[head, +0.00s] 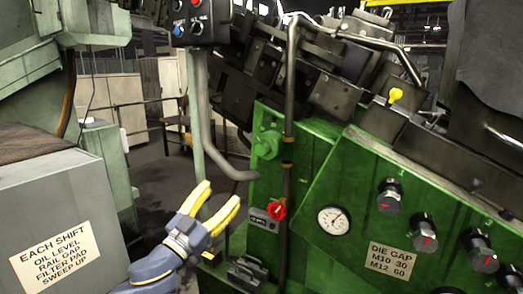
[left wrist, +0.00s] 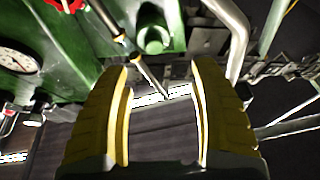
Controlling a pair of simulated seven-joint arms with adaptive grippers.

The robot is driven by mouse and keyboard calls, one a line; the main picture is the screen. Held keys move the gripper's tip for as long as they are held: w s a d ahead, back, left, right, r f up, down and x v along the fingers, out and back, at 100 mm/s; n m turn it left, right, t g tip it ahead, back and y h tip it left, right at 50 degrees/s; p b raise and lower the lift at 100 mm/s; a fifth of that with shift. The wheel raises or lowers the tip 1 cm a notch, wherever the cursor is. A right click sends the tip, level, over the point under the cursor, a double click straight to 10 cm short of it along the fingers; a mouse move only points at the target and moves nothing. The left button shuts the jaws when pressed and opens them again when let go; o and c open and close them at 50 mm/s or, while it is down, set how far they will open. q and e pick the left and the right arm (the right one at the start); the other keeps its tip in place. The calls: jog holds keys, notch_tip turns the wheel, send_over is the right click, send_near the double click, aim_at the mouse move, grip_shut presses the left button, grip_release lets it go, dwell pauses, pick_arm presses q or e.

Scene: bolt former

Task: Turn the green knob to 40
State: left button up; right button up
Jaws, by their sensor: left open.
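The green knob (head: 267,143) is a round, stubby part on the upper left of the green machine's front. It also shows in the left wrist view (left wrist: 153,38), beyond the fingertips. A round white gauge (head: 333,220) sits lower right of it; its numbers are too small to read. My left gripper (head: 220,196), with yellow fingers, is open and empty, left of and below the knob in the head view and apart from it. In the left wrist view the open fingers (left wrist: 160,80) have nothing between them. My right gripper is not in view.
A red handwheel (head: 278,209) sits below the knob. A dark vertical pipe (head: 288,110) runs just right of the knob, and a grey bent pipe (head: 215,150) at left. A "DIE GAP M10 30 M12 60" plate (head: 390,261) and several black knobs (head: 424,232) are at right.

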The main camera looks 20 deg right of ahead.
aim_at(260, 150)
pick_arm(q)
jog(key=shift+m+g+h, duration=0.6)
jog(key=shift+g+h, duration=0.1)
jog(key=x, duration=0.6)
jog(key=r+x, duration=0.1)
jog(key=x, duration=0.6)
jog(key=s+x, duration=0.1)
jog(key=x, duration=0.5)
jog(key=shift+d+r, duration=0.15)
jog(key=shift+r, duration=0.35)
jog(key=c, duration=1.2)
